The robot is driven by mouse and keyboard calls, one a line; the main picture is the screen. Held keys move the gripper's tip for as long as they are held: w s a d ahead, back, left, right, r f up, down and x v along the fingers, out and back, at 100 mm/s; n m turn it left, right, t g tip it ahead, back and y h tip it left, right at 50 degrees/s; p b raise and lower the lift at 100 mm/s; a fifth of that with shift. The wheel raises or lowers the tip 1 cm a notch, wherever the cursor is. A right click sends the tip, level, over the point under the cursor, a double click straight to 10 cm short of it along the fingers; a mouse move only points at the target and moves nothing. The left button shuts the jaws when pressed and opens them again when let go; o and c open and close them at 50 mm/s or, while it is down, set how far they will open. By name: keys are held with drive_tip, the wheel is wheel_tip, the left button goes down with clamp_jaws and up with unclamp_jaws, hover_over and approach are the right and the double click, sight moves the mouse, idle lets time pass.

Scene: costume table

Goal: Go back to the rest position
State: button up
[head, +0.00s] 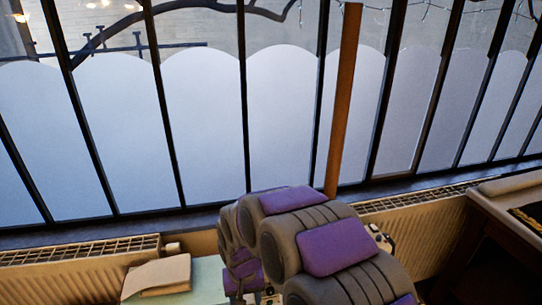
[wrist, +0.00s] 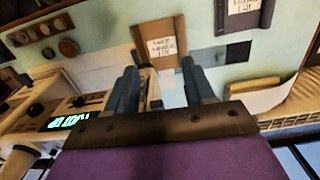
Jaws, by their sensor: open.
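My gripper (wrist: 161,84) shows in the wrist view with its two dark fingers spread apart. No object is clearly held; a pale, narrow thing shows between the fingers, and I cannot tell its distance. Beyond the fingertips is a pale green tabletop (wrist: 105,38) with a brown wooden frame (wrist: 160,46) bearing a lettered white card. In the head view my purple and grey arm fills the lower middle and hides the gripper. A pale green surface (head: 203,277) shows left of the arm.
In the head view, a barred window spans the back, with a wooden post (head: 343,100) before it. Radiators (head: 70,282) run below. A table (head: 505,205) stands at right. The wrist view shows a device with a lit display (wrist: 67,121) and several round brown objects (wrist: 68,47).

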drive_tip(key=s+d+r, duration=0.6)
drive_tip(key=d+r, duration=0.1)
drive_tip(key=d, duration=0.2)
drive_tip(key=s+d+r+m, duration=0.1)
drive_tip(key=s+d+r, duration=0.2)
drive_tip(key=s+d, duration=0.3)
drive_tip(key=s+d+r+m+g, duration=0.1)
drive_tip(key=s+d+r, duration=0.2)
drive_tip(key=s, duration=1.2)
drive_tip(key=d, duration=0.3)
drive_tip(key=shift+d, duration=0.2)
drive_tip(key=shift+c, duration=0.3)
